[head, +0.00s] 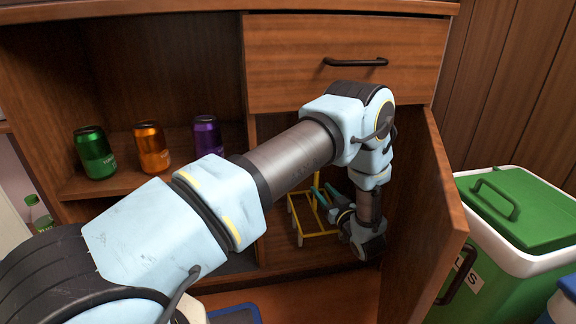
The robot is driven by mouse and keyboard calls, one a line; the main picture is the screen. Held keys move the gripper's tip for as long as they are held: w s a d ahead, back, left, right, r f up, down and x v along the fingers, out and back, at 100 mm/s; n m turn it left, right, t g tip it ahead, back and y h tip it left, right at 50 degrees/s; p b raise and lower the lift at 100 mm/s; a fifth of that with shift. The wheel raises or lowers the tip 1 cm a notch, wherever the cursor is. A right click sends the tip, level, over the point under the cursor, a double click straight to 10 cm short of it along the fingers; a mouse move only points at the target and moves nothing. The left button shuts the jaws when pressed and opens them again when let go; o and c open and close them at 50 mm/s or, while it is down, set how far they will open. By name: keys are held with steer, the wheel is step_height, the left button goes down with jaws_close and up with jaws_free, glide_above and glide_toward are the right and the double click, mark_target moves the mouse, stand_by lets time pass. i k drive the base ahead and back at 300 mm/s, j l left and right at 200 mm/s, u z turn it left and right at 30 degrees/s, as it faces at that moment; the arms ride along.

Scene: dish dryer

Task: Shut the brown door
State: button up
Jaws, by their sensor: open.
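The brown door (427,235) is hinged at the right side of the lower cabinet compartment and stands open, swung out toward me. Its dark handle (457,276) is on the outer face, on the right, facing the green bin. My arm reaches across the front of the cabinet and bends down at the opening. My gripper (322,194) is open and empty, with its teal fingers pointing left, on the inner side of the door. The arm hides part of the opening.
A yellow wire rack (309,234) stands inside the compartment, close behind my gripper. A closed drawer (345,60) is above. Green (94,152), orange (152,147) and purple (207,137) cans stand on the left shelf. A green-lidded bin (525,210) stands close outside the door.

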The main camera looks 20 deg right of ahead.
mark_target(430, 228)
steer(key=k+j, duration=0.35)
steer(key=j, duration=0.15)
steer(key=k+j, duration=0.4)
steer(key=j, duration=0.15)
